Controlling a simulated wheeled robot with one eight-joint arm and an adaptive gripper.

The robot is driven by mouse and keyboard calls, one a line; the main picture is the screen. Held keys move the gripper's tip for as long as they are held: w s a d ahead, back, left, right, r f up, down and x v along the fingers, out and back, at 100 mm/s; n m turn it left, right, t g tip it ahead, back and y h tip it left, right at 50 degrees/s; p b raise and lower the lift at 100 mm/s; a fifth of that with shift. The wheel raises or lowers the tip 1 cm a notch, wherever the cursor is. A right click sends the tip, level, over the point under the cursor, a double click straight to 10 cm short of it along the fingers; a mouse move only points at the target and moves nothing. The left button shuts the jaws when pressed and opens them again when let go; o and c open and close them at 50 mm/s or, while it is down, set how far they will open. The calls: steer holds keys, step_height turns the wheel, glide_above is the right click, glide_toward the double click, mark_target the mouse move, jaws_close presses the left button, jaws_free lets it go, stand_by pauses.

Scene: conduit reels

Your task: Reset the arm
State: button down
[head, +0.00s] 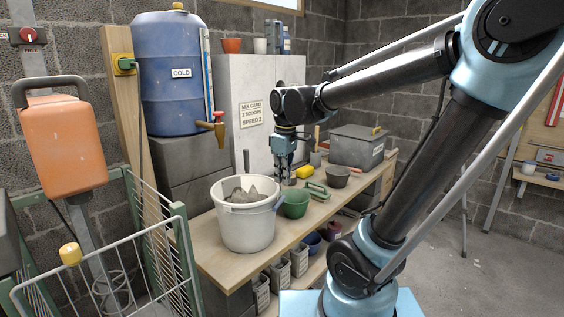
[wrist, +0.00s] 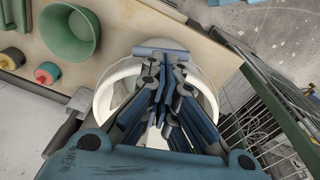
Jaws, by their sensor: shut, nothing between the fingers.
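My arm reaches in from the right in the head view, with its elbow high and its forearm running left over the bench. My gripper (head: 281,178) points down beside the rim of a white bucket (head: 246,228) and behind it, near a green bowl (head: 296,203). Its fingers are together with nothing between them. In the wrist view my gripper (wrist: 162,75) covers much of the white bucket (wrist: 105,95), and the green bowl (wrist: 70,33) lies at upper left. The bucket holds grey lumpy material.
A blue water barrel (head: 172,75) stands behind at left. A wire guard (head: 115,270) stands front left. Open floor lies at right.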

steer(key=s+d+f+m, duration=0.6)
steer(key=d, duration=0.3)
steer(key=s+d+f+m+t, duration=0.1)
steer(key=s+d+f+m, duration=0.5)
steer(key=d, duration=0.4)
steer(key=shift+s+f, duration=0.15)
steer(key=shift+s, duration=0.3)
